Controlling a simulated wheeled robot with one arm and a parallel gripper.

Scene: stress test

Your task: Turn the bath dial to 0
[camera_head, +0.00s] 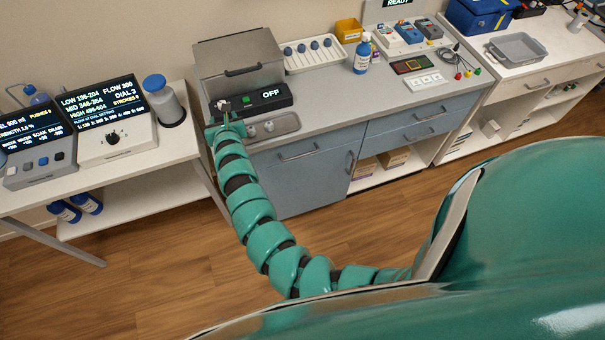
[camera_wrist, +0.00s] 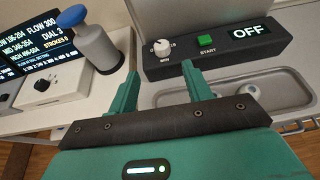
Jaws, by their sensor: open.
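The bath dial (camera_wrist: 162,47) is a small pale knob on the black front panel (camera_wrist: 218,49) of a grey lidded bath. The panel also carries a green START button (camera_wrist: 204,41) and a lit display (camera_wrist: 250,31) reading OFF. I cannot read the dial's setting. In the wrist view my gripper (camera_wrist: 160,70) is open and empty. Its two green fingers point at the panel, with the dial between and beyond their tips, apparently apart from it. In the head view my gripper (camera_head: 226,125) is at the panel's left end, and the grey bath lid (camera_head: 240,58) is closed behind.
A grey tray (camera_head: 268,128) lies before the panel, under the gripper's right side. To the left, a white device (camera_head: 112,140) has a black knob and a screen reading DIAL 3. A blue-capped canister (camera_head: 163,103) stands beside it. A white rack (camera_head: 314,52) stands right of the bath.

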